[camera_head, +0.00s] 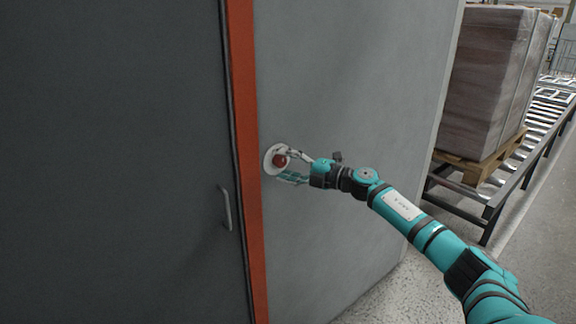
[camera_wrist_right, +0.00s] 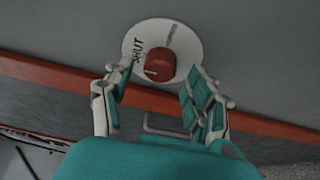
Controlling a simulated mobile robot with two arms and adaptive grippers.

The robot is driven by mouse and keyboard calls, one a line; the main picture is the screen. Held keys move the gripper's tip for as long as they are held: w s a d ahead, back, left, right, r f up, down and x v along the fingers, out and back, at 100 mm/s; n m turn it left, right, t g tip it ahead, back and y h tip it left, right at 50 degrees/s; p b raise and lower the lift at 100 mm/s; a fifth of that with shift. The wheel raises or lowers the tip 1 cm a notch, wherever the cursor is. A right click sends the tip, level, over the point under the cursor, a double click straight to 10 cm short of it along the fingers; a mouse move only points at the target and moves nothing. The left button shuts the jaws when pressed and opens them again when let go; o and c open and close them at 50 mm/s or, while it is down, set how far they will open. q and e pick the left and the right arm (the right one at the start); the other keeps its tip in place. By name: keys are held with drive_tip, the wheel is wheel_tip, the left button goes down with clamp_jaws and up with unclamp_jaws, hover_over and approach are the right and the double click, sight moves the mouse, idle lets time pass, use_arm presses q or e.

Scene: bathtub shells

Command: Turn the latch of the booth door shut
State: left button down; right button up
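The latch is a red knob (camera_head: 279,160) on a round white plate (camera_head: 267,159), fixed to the grey wall just right of the orange door frame. In the right wrist view the knob (camera_wrist_right: 159,66) sits on the plate (camera_wrist_right: 190,46), which bears the word SHUT on its left and a grey mark near its top. A pale mark shows on the knob's lower left. My right gripper (camera_head: 293,166) is open, its fingers on either side of the knob in the wrist view (camera_wrist_right: 157,80), with gaps showing. The dark grey booth door (camera_head: 110,150) appears flush with its frame. My left gripper is out of view.
The orange frame (camera_head: 247,150) runs upright beside the latch. A door handle (camera_head: 226,208) sticks out left of it. Bare floor lies below.

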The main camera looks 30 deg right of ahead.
drive_tip(key=v, duration=1.2)
idle(0.6)
